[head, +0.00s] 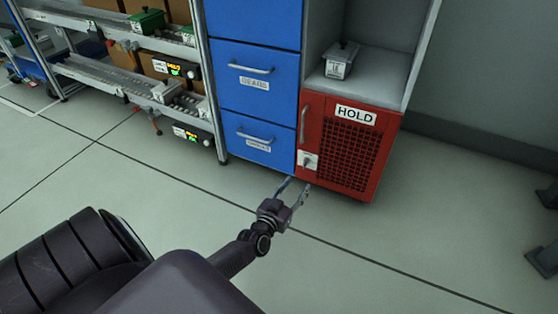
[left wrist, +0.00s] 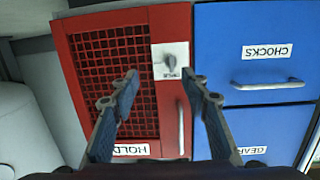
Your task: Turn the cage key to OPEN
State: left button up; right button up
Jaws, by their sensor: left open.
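The red cage (head: 345,150) has a mesh door and a HOLD sign (head: 355,115). Its key (head: 307,161) is a small grey knob on a white plate at the door's lower left. In the left wrist view, which is upside down, the key (left wrist: 170,61) shows beyond the fingertips; the plate's lettering is too small to read surely. My left gripper (head: 295,187) is open and empty, in front of and below the plate. In the wrist view its fingers (left wrist: 160,78) stand apart, the key between and just past them, with no visible contact. My right gripper is out of view.
Blue drawers (head: 258,75) with handles adjoin the cage on the left. The cage's vertical handle (head: 302,124) is above the key. A grey container (head: 341,60) stands on the shelf above. Racks with bins (head: 145,22) stand at left. The floor in front is clear.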

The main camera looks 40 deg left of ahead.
pick_arm(q)
jog(key=s+d+r+m+g+h+p, duration=0.1)
jog(key=s+d+r+g+p, duration=0.1)
jog(key=s+p, duration=0.7)
jog(key=s+d+r+m+g+h+p, duration=0.1)
jog(key=s+d+g+p, duration=0.4)
jog(key=p, duration=1.5)
jog(key=s+d+r, duration=0.1)
jog(key=s+d, duration=0.1)
jog(key=s, duration=0.3)
jog(key=shift+s+r+h, duration=0.15)
jog(key=shift+s+h, duration=0.15)
jog(key=shift+h, duration=0.1)
